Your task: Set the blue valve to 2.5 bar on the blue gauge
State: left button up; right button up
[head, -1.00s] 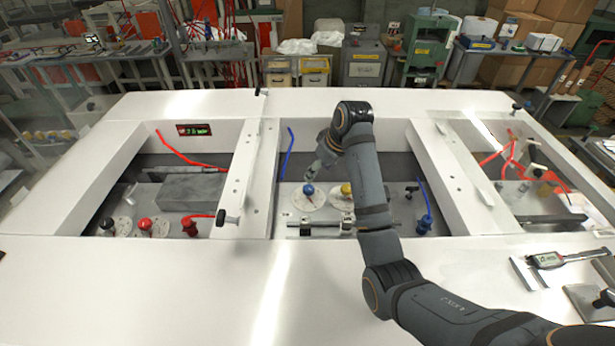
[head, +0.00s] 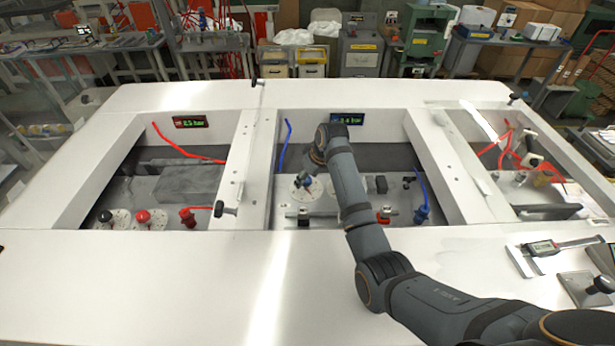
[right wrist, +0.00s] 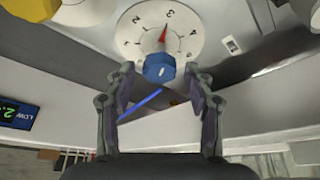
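The blue valve is a blue knob (right wrist: 159,68) on a round white dial (right wrist: 160,30) with a red pointer near the 3 in the right wrist view. In the head view the knob (head: 303,183) is in the middle bay. My right gripper (right wrist: 161,76) is open, a finger on each side of the knob, with gaps visible. The blue gauge (head: 347,119) is a lit display at the back of the middle bay; its digits are too small to read surely. In the right wrist view a display (right wrist: 17,113) is cut off, showing "LOW" and a 2. My left gripper is out of view.
A yellow knob (right wrist: 33,8) is beside the dial in the right wrist view. White frame beams (head: 255,170) border the middle bay. The left bay has a red gauge (head: 190,122) and a red knob (head: 143,216). A caliper (head: 556,246) lies front right.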

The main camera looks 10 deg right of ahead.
jog(key=c, duration=0.9)
jog(key=shift+m, duration=0.5)
jog(key=shift+c, duration=0.2)
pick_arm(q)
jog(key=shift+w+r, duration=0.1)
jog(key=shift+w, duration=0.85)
pick_arm(e)
jog(key=shift+h, duration=0.3)
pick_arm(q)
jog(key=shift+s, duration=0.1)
pick_arm(e)
jog(key=o, duration=1.2)
jog(key=shift+c, duration=0.2)
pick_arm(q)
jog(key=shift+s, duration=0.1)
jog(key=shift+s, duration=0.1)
pick_arm(e)
jog(key=v, duration=1.2)
